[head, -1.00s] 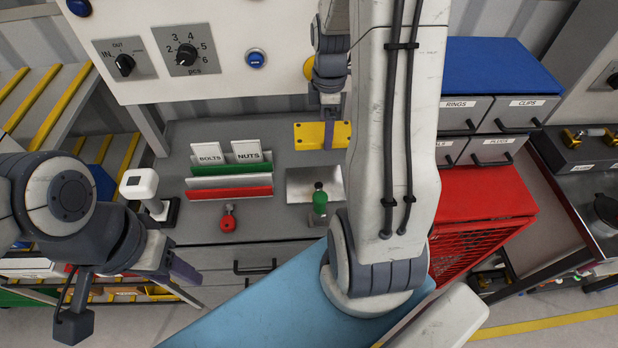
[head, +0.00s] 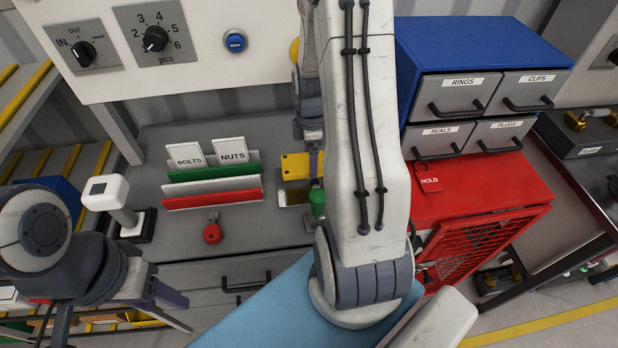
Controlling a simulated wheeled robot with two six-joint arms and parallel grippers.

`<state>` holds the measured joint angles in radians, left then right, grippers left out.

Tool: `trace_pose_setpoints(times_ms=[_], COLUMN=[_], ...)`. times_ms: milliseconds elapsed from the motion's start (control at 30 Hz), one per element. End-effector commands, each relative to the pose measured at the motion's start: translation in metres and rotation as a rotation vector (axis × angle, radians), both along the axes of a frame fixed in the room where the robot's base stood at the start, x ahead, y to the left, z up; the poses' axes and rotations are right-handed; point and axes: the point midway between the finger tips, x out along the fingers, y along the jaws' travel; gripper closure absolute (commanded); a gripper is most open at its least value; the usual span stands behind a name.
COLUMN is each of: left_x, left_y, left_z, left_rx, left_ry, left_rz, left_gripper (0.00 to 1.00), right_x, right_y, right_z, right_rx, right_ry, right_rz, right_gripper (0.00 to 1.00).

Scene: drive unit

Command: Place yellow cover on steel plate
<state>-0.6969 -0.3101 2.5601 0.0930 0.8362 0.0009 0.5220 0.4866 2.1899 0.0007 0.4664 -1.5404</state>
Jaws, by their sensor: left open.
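The yellow cover (head: 294,166) is at the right gripper's fingers, just above and behind the steel plate (head: 289,194). Whether it touches the plate I cannot tell. The plate is partly hidden by the cover and my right arm. My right gripper (head: 314,164) points down and appears shut on the cover's right part; one finger is hidden. My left gripper (head: 171,289) is at the lower left, open and empty, well away from the plate.
A green-topped knob (head: 317,203) stands at the plate's front right. Left of the plate are BOLTS and NUTS cards (head: 232,151) in a green and red rack, a red knob (head: 212,232) and a white-headed post (head: 105,192). A drawer unit (head: 485,70) and red cage (head: 485,235) stand right.

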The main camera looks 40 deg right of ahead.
Motion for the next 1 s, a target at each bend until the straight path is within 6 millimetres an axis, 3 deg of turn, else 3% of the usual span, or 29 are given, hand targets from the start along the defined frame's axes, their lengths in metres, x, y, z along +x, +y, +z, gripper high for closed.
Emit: trace_pose_setpoints(times_ms=[500, 900, 933, 1000], left_x=[0.0, 0.0, 0.0, 0.0], left_y=[0.0, 0.0, 0.0, 0.0], left_z=[0.011, 0.007, 0.007, 0.008], left_rx=[0.0, 0.0, 0.0, 0.0], left_ry=[0.0, 0.0, 0.0, 0.0], left_rz=[0.0, 0.0, 0.0, 0.0], left_gripper=[0.5, 0.5, 0.5, 0.5], right_x=[0.001, 0.002, 0.002, 0.002], right_y=[0.002, 0.002, 0.002, 0.002], right_z=[-0.063, -0.069, -0.069, -0.068], right_rx=[0.001, -0.002, -0.001, -0.001], right_ry=[0.001, -0.003, -0.002, -0.002], right_rz=[0.002, 0.003, 0.003, 0.003], right_gripper=[0.76, 0.76, 0.04, 0.0])
